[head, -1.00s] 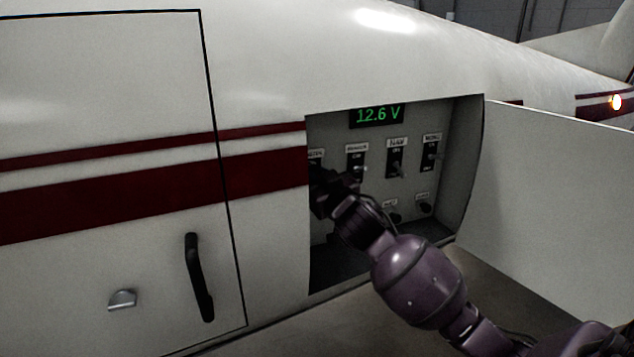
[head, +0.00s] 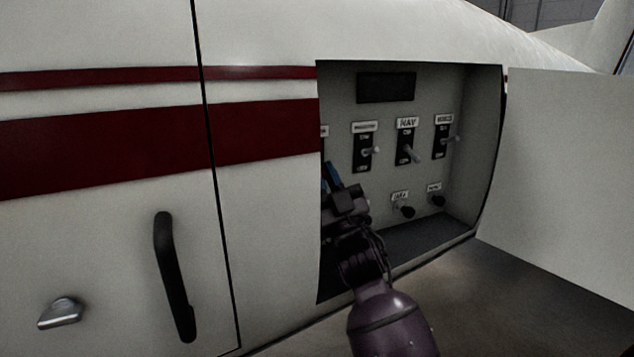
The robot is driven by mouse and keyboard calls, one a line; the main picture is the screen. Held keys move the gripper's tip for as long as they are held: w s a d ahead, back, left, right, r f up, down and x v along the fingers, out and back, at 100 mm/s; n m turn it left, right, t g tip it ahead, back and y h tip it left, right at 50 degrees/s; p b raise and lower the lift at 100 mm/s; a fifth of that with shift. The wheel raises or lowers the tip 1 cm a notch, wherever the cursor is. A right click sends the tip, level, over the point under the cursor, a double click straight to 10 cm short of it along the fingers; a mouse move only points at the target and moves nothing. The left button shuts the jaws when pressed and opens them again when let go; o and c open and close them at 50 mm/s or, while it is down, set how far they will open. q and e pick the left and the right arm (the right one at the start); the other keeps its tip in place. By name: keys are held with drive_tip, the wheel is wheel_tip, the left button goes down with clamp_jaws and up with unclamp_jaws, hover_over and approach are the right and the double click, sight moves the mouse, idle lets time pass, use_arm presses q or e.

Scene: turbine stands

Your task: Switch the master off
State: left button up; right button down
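The switch panel (head: 385,190) is recessed in the white aircraft's side. Its display (head: 386,88) is dark. At the panel's far left only the end of a label (head: 324,131) shows; the switch under it is hidden by the opening's edge and my gripper. My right gripper (head: 332,176) is inside the opening at its left, just below that label. Its fingers are dark and bluish and point up; whether they are open or shut is unclear. My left gripper is not in view.
Right of my gripper are several toggles, including the NAV switch (head: 408,152), and two dark knobs (head: 405,211) below. The open hatch door (head: 560,180) stands to the right. A black handle (head: 174,277) and a metal latch (head: 61,313) are on the door at left.

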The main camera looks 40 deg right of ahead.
drive_tip(key=shift+f, duration=0.1)
idle(0.5)
drive_tip(key=c, duration=1.1)
unclamp_jaws()
drive_tip(key=s+f, duration=0.1)
drive_tip(key=s, duration=0.4)
drive_tip(key=s+a+f, duration=0.1)
drive_tip(key=s, duration=0.4)
drive_tip(key=s+f+p, duration=0.1)
drive_tip(key=s, duration=0.4)
drive_tip(key=shift+s+a+f, duration=0.1)
drive_tip(key=shift+a+f, duration=0.25)
